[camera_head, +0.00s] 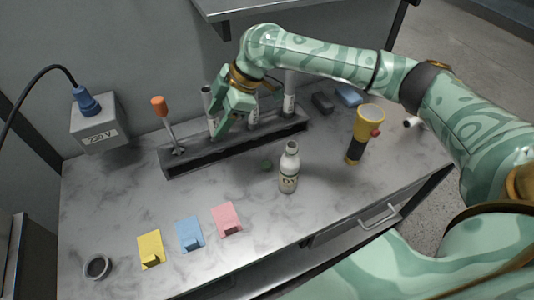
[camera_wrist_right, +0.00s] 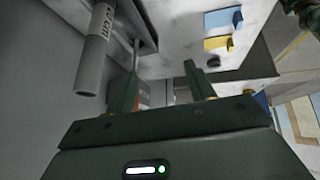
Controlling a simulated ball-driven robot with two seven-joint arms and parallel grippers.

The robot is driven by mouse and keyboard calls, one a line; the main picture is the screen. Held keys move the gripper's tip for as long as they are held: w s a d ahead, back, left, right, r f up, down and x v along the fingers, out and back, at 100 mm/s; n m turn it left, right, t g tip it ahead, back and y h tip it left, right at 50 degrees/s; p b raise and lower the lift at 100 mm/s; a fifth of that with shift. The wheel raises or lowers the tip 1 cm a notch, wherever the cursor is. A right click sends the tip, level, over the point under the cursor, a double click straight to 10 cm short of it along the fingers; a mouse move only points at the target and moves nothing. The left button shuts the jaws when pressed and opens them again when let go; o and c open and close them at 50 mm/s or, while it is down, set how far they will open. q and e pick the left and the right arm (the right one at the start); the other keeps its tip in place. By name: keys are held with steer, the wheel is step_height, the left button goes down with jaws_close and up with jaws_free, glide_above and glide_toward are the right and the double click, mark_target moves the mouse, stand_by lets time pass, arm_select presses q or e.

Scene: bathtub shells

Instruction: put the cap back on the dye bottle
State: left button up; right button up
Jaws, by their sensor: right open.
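A small dark green round piece (camera_head: 267,165), which looks like the cap, lies on the worktop just left of the bottle. My right gripper (camera_head: 223,130) is above the dark rack, left of and behind the bottle, apart from both. In the right wrist view its two fingers (camera_wrist_right: 161,75) are spread with nothing held between them. Neither the bottle nor the cap can be made out there. My left gripper is not in view.
The dark rack (camera_head: 193,157) holds upright tubes and an orange-handled tool (camera_head: 159,107). A yellow flashlight (camera_head: 366,130) stands right of the bottle. Yellow (camera_head: 151,248), blue (camera_head: 189,233) and pink (camera_head: 227,219) pads lie at front left. A grey tube (camera_wrist_right: 94,55) is close to my right gripper.

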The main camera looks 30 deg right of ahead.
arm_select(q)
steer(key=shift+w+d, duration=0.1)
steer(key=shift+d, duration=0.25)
arm_select(e)
steer(key=s+d+f+n+g+h, duration=0.1)
steer(key=d+f+n+h, duration=0.1)
steer(key=d, duration=0.3)
steer(key=s+d+f+n+g+h, duration=0.1)
steer(key=d+f+n+h, duration=0.1)
steer(key=d+n+h, duration=0.2)
steer(key=shift+d+n, duration=0.3)
steer(key=shift+d, duration=0.6)
steer(key=shift+f, duration=0.1)
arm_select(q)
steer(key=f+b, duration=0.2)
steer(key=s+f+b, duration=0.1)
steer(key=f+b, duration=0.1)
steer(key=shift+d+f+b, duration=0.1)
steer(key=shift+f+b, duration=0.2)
arm_select(e)
glide_above(266, 164)
step_height(266, 164, down, 11)
step_height(266, 164, down, 5)
steer(key=b, duration=0.3)
steer(key=shift+f, duration=0.2)
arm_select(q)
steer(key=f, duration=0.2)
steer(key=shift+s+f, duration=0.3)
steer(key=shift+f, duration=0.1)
